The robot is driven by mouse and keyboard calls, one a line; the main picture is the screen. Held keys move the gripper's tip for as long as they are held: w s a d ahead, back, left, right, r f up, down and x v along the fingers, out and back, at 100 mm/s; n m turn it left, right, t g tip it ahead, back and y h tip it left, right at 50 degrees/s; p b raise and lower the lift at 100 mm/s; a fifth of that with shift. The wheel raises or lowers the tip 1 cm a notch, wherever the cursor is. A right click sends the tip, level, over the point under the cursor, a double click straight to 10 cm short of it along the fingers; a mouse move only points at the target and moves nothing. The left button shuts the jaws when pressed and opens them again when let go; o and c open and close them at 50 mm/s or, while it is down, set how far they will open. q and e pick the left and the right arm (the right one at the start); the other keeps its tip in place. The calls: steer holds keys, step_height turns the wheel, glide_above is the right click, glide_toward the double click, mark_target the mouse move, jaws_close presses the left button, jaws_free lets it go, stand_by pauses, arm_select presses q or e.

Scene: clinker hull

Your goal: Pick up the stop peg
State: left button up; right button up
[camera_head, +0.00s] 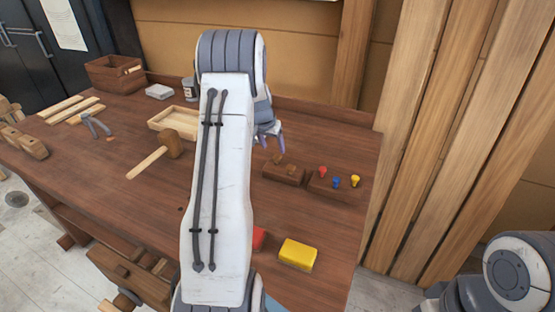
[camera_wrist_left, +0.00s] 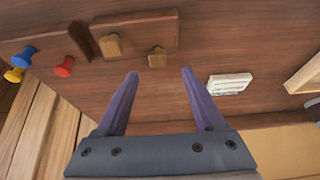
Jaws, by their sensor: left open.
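My left gripper (camera_head: 272,141) is open and empty above the far right part of the bench. In the left wrist view its two purple fingers (camera_wrist_left: 160,76) are apart with bare wood between them. A dark wooden block (camera_head: 284,174) lies just in front of it, holding two small brown wooden pegs, seen in the wrist view as one peg (camera_wrist_left: 112,45) and another peg (camera_wrist_left: 157,58) closer to the fingertips. Beside it a second block holds a red peg (camera_head: 322,171), a blue peg (camera_head: 336,182) and a yellow peg (camera_head: 355,180). I cannot tell which is the stop peg.
A mallet (camera_head: 170,146), a shallow wooden tray (camera_head: 160,124) and clamps lie left of my arm. A yellow block (camera_head: 297,254) and a partly hidden red block (camera_head: 259,238) sit near the front. A white slatted item (camera_wrist_left: 230,84) lies right of the fingers in the wrist view.

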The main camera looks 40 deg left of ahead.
mark_target(277, 156)
arm_select(q)
steer(key=shift+x, duration=1.05)
steer(key=shift+w+d+f+p, duration=0.1)
steer(key=shift+w+f+p, duration=0.15)
steer(key=shift+f+p, duration=0.3)
steer(key=p+x, duration=0.1)
steer(key=x, duration=0.2)
steer(key=shift+w+f+p, duration=0.1)
steer(key=shift+f+p, duration=0.05)
steer(key=shift+p, duration=0.2)
steer(key=shift+w+f, duration=0.2)
steer(key=shift+f, duration=0.25)
jaws_close()
